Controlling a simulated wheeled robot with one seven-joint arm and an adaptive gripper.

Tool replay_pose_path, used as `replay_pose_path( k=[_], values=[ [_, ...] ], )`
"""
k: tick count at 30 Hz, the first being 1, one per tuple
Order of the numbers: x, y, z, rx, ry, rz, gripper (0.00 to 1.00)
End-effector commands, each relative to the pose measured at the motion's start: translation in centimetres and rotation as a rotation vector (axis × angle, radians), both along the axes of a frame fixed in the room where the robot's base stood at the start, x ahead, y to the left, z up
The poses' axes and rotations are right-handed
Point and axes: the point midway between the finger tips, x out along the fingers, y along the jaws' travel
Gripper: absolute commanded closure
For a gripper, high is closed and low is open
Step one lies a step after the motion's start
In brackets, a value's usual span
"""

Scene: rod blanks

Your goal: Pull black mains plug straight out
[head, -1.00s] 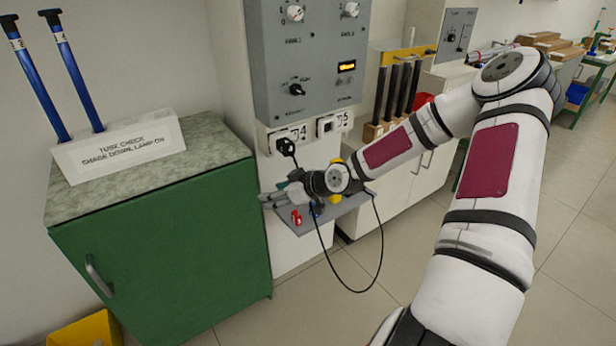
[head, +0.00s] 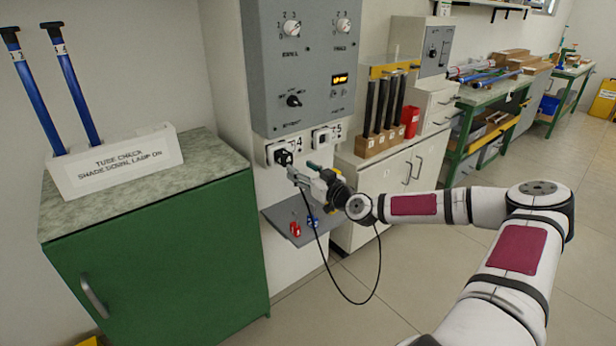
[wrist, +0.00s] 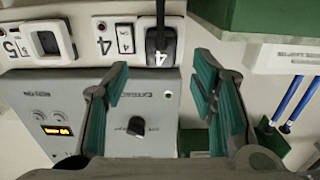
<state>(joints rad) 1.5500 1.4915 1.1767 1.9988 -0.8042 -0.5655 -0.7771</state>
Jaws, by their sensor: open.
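The black mains plug (head: 283,157) sits in the socket marked 4 (head: 271,152) under the grey control panel. In the wrist view, turned upside down, the plug (wrist: 161,44) and its dark cable show at the top, between the fingertips in the picture. My gripper (head: 297,177) is just in front of and slightly below the plug in the head view. In the wrist view my gripper (wrist: 162,78) is open, with green-padded fingers spread on both sides and nothing between the pads. I cannot tell whether a finger touches the plug. The gripper partly hides the cable near the plug.
A black cable (head: 362,300) hangs in a loop below. Socket 5 (head: 325,138) is to the right. A grey shelf (head: 275,222) below bears red and blue items. The green cabinet (head: 170,250) stands at left, the grey panel (head: 310,70) above.

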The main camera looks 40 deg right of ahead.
Motion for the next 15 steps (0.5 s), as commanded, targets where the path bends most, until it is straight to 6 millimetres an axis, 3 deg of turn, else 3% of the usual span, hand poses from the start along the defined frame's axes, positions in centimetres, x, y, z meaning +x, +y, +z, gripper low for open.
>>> replay_pose_path(
  k=[15],
  values=[
    [5.7, 0.3, -0.2, -0.002, 0.001, 0.002, 0.48]
  ],
)
